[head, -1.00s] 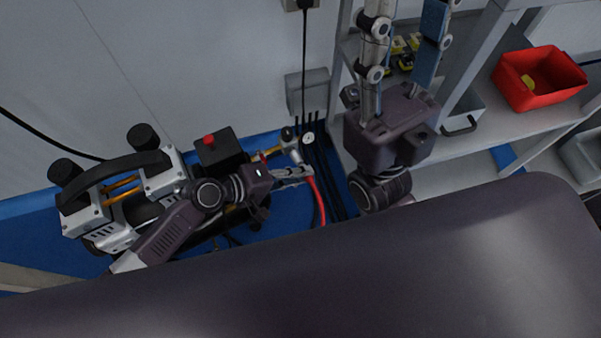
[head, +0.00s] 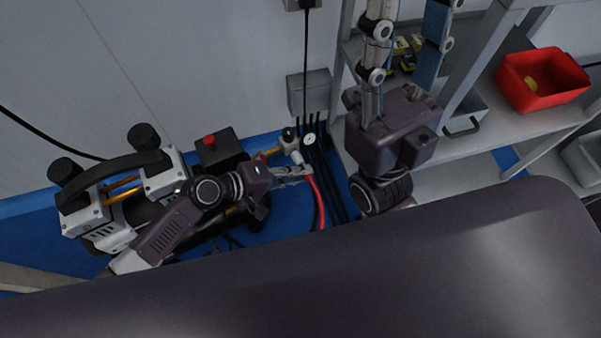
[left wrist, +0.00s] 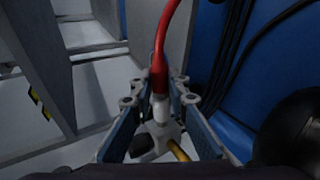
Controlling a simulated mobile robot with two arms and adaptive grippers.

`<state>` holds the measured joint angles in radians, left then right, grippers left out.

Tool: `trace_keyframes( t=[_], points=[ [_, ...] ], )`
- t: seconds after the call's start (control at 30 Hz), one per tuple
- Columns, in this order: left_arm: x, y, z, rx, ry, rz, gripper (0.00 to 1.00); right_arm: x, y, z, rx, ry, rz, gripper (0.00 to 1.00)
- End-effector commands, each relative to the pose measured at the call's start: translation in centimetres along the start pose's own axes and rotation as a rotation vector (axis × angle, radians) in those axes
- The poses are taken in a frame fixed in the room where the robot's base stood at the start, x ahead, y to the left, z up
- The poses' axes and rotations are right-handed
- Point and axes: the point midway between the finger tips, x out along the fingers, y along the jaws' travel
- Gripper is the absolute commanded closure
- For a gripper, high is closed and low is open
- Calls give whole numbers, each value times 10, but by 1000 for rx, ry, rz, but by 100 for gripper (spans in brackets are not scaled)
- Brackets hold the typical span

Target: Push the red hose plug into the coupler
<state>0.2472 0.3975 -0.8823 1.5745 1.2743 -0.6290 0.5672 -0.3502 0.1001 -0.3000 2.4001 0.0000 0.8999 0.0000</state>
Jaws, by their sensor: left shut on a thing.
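The red hose (head: 319,199) ends in a red plug (left wrist: 159,78) with a pale metal tip below it in the left wrist view. My left gripper (head: 308,172) is shut on the plug, with a finger on each side; its fingers also show in the left wrist view (left wrist: 160,88). The tip lines up with a pale metal coupler (left wrist: 163,132) that has a brass pipe. I cannot tell how deep the tip sits in it. In the head view the coupler lies close by the left fingers. My right gripper (head: 408,30) is open and empty, fingers upward, their ends cut off by the frame.
A winder machine (head: 120,190) with black knobs stands at the left. A black box with a red button (head: 209,141) and a small gauge (head: 309,139) are near the coupler. Black hoses run beside the red one. A shelf with a red bin (head: 540,80) stands at the right.

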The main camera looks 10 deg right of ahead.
Motion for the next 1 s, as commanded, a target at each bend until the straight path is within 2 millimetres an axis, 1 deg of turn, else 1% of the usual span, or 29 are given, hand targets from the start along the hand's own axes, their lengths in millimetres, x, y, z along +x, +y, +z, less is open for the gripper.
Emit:
trace_keyframes(
  t=[0.33,0.37,0.5,0.53,0.83,0.93,1.0],
  points=[
    [0,0,-5,1,2,1,100,-2,0,1,0,0,0,60],
    [0,1,-5,1,2,1,82,-2,0,0,0,0,0,60],
    [0,0,-5,1,1,1,66,-2,0,0,0,0,0,60],
    [0,0,-5,1,1,1,65,-2,0,0,0,0,0,60],
    [-2,-1,-4,0,1,-1,65,-2,0,0,-1,2,1,60],
    [-12,-1,-4,0,2,-1,65,-2,0,0,-1,1,1,60],
    [-24,-1,-4,1,2,-2,65,-2,0,0,-1,1,1,60]
  ],
)
